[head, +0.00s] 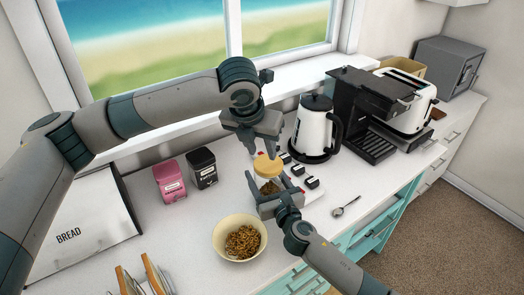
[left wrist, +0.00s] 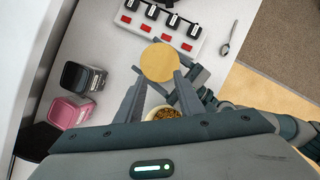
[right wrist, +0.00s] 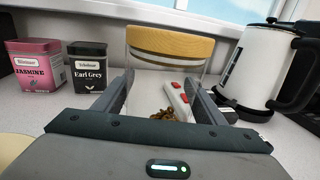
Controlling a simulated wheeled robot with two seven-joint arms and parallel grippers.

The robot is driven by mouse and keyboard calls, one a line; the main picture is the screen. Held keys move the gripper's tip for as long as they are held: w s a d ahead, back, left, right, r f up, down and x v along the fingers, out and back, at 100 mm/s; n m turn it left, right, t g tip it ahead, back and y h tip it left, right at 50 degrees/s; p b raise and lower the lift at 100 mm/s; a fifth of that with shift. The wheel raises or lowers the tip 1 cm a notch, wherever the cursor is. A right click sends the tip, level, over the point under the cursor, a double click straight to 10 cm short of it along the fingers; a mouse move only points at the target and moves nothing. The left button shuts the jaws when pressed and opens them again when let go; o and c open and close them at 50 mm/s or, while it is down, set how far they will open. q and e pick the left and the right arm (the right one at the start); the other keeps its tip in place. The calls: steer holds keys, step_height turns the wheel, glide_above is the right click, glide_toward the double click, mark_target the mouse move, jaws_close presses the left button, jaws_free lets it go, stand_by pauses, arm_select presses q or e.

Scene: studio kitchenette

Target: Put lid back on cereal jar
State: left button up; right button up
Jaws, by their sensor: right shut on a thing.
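The round wooden lid (head: 267,165) sits at the mouth of the clear cereal jar (head: 269,187), which has brown cereal low inside. In the right wrist view the lid (right wrist: 170,43) looks level, with a pale band under it; I cannot tell how tightly it fits. My right gripper (head: 276,195) is shut around the jar's lower body. My left gripper (head: 261,152) is open just above the lid, its fingers apart. In the left wrist view the lid (left wrist: 160,62) shows beyond the fingertips, and no left finger shows beside it in the right wrist view.
A bowl of cereal (head: 225,230) stands in front of the jar. Pink (head: 170,181) and black (head: 202,167) tea tins stand to the left. A white kettle (head: 313,130), a row of switches (head: 310,181) and a spoon (head: 345,206) are to the right.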

steer(key=shift+s+f, duration=0.15)
steer(key=shift+f, duration=0.4)
arm_select(q)
steer(key=v, duration=1)
steer(key=shift+s, duration=0.15)
steer(key=shift+r, duration=0.15)
arm_select(e)
steer(key=o, duration=1.3)
steer(key=shift+o, duration=1.4)
steer(key=shift+r, duration=0.15)
steer(key=shift+r, duration=0.15)
arm_select(q)
step_height(320, 180, down, 3)
steer(key=b, duration=0.3)
steer(key=shift+f, duration=0.2)
arm_select(e)
steer(key=v, duration=1.7)
steer(key=shift+d, duration=0.15)
steer(key=shift+s, duration=0.1)
